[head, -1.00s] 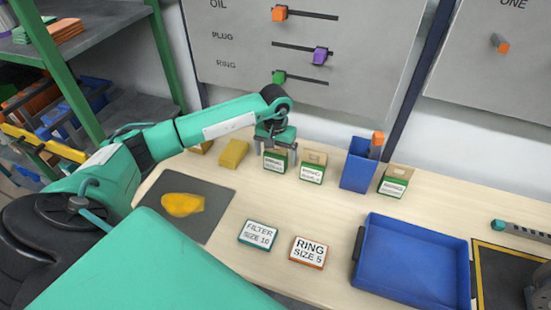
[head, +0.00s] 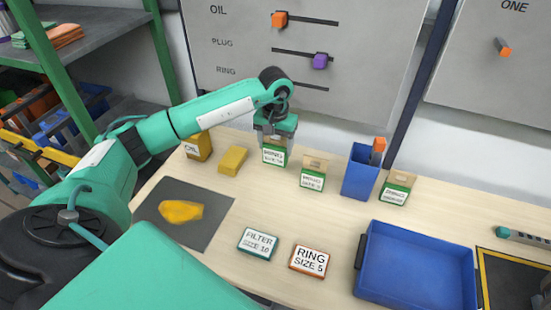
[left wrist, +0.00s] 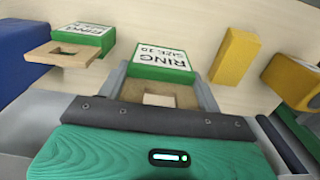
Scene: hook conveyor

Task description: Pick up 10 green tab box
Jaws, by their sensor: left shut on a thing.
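The green tab box labelled RING SIZE 10 (head: 273,157) has a white label and a brown cardboard top. My left gripper (head: 274,138) is over it, with its fingers on either side of the box. In the left wrist view the label of the box (left wrist: 165,57) reads upside down, and the fingers of my left gripper (left wrist: 162,82) close on the cardboard part. The box looks a little higher than its neighbour. A similar green box (head: 312,178) stands just to the right, and another (head: 396,188) stands beyond the blue bin. My right gripper is not in view.
A blue bin (head: 359,172) and a blue tray (head: 415,270) are to the right. Yellow boxes (head: 233,160) stand to the left. A grey panel (head: 370,60) rises behind.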

